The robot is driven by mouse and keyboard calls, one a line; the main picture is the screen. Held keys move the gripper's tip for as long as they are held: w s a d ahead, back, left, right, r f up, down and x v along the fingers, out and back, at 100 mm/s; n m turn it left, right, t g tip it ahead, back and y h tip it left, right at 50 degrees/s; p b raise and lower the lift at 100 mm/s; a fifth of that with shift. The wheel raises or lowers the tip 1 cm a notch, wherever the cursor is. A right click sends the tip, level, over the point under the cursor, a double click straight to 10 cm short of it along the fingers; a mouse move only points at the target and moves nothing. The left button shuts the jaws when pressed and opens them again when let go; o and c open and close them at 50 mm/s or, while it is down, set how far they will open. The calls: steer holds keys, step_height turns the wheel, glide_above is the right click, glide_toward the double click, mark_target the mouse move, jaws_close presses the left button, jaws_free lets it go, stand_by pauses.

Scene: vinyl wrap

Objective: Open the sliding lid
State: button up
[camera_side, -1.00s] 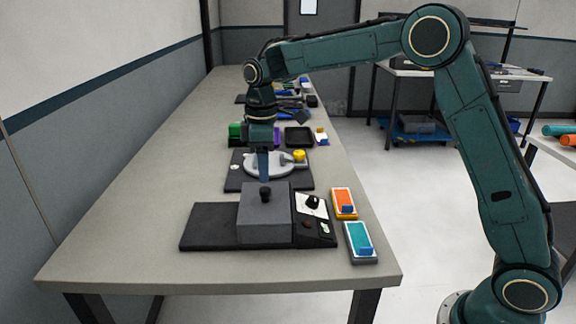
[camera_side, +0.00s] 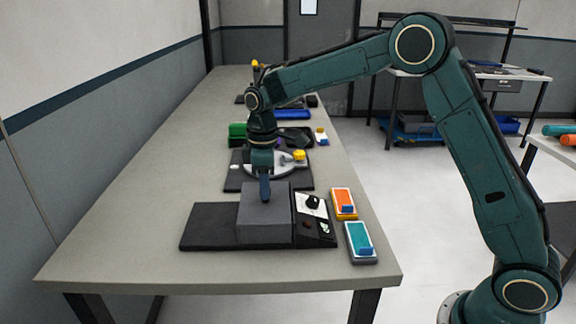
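The sliding lid is the top of a dark grey box (camera_side: 264,221) near the front of the table. The box stands on a black base plate (camera_side: 208,227), with a control panel (camera_side: 314,219) on its right. The black knob on the lid is hidden behind my gripper (camera_side: 265,197). My gripper points straight down, with its fingertips at the knob's place on top of the box. The fingers line up with the view, so I cannot tell whether they are open or shut on the knob. The lid appears to cover the box.
An orange switch box (camera_side: 343,203) and a teal one (camera_side: 360,241) sit right of the panel. Behind the box is a dark board with a round grey plate and a yellow knob (camera_side: 299,155). A green block (camera_side: 237,130) stands farther back. The table's left side is clear.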

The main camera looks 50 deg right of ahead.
jaws_close()
steer(key=w+a, duration=0.8)
steer(key=shift+w+a, duration=0.25)
steer(key=shift+w, duration=0.05)
steer(key=shift+r, duration=0.1)
steer(key=o, duration=0.8)
jaws_free()
steer(key=shift+o, duration=0.2)
step_height(320, 180, up, 14)
steer(key=shift+f, duration=0.2)
steer(key=shift+s, duration=0.1)
